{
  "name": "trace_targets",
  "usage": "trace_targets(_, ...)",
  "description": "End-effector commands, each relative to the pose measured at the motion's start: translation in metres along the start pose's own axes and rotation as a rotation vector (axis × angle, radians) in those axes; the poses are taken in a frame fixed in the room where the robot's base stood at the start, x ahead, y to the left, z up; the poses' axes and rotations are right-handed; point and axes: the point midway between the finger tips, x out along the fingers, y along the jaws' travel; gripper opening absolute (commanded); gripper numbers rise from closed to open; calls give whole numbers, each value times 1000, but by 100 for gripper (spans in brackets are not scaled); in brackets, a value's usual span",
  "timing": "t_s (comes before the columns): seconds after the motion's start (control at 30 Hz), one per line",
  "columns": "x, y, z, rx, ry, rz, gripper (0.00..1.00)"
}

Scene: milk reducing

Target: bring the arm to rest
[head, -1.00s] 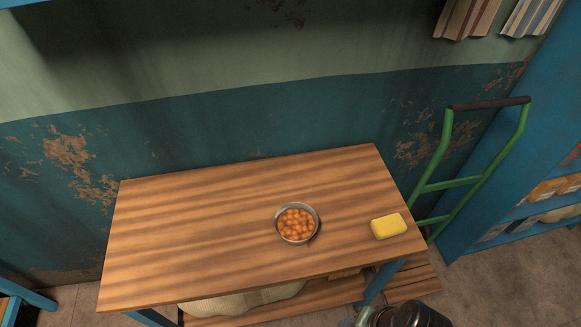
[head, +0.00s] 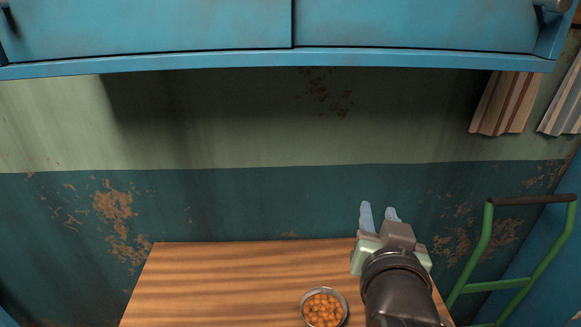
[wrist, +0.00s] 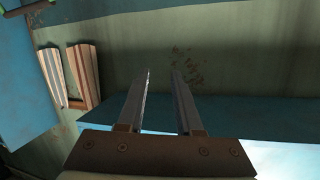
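My gripper (head: 378,213) is raised in front of the wall, above the right part of the wooden table in the head view. Its two fingers stand apart with nothing between them. In the wrist view the gripper (wrist: 161,75) also shows both fingers spread and empty, facing the green and teal wall. My dark arm reaches up from the bottom edge and hides part of the table's right side.
A bowl of orange round items (head: 324,308) sits on the wooden table (head: 220,275). A blue cabinet (head: 150,30) hangs on the wall above. A green-framed cart handle (head: 487,240) stands at the right. Striped cloths (head: 507,100) hang at upper right.

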Motion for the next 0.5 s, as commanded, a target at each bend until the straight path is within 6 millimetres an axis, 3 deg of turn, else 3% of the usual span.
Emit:
trace_targets(0.03, -9, -21, -34, -25, 113, -34, 34)
trace_targets(0.2, -65, -82, -135, -79, 472, -131, 34)
trace_targets(0.33, -125, -117, -192, -91, 723, -194, 34)
trace_targets(0.5, -189, -139, -231, -85, 944, -244, 34)
